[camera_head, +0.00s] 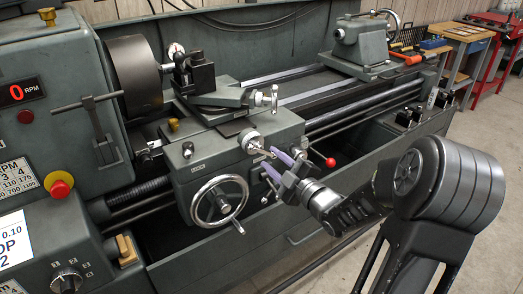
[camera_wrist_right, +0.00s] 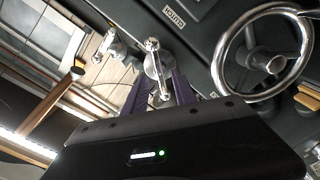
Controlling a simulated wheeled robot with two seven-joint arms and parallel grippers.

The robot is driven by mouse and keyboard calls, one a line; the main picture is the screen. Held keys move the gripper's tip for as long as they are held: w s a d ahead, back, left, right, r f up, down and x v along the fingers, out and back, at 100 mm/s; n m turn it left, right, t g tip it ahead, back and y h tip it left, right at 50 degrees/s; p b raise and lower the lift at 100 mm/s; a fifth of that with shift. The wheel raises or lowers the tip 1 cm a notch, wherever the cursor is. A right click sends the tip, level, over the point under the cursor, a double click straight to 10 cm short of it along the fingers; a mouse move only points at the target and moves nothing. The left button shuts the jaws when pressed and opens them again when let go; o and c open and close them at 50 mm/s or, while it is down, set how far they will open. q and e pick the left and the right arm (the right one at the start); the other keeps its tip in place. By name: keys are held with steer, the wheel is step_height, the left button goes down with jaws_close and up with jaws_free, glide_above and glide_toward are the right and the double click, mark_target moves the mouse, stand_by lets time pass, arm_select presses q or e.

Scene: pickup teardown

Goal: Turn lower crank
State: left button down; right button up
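The lower crank (camera_head: 251,141) is a small silver dial with a handle on the front of the lathe's carriage. It also shows in the right wrist view (camera_wrist_right: 157,66). My right gripper (camera_head: 272,162) has purple fingers and reaches toward this crank from the lower right. In the right wrist view the fingers stand apart, one on each side of the crank's handle (camera_wrist_right: 164,88). I cannot tell whether either finger touches it. The upper crank (camera_head: 266,98) is silver and sits higher on the tool slide; it also shows in the right wrist view (camera_wrist_right: 108,45). My left gripper is not in view.
A large handwheel (camera_head: 219,201) is below and left of the lower crank. A red-knobbed lever (camera_head: 329,162) is to its right. The chuck (camera_head: 133,75) is at the upper left and the tailstock (camera_head: 361,44) at the back right. Workbenches (camera_head: 463,36) stand beyond.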

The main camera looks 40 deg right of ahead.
mark_target(264, 153)
steer(key=w, duration=0.5)
steer(key=shift+w+p, duration=0.3)
steer(key=shift+p, duration=0.05)
steer(key=shift+c, duration=0.5)
jaws_close()
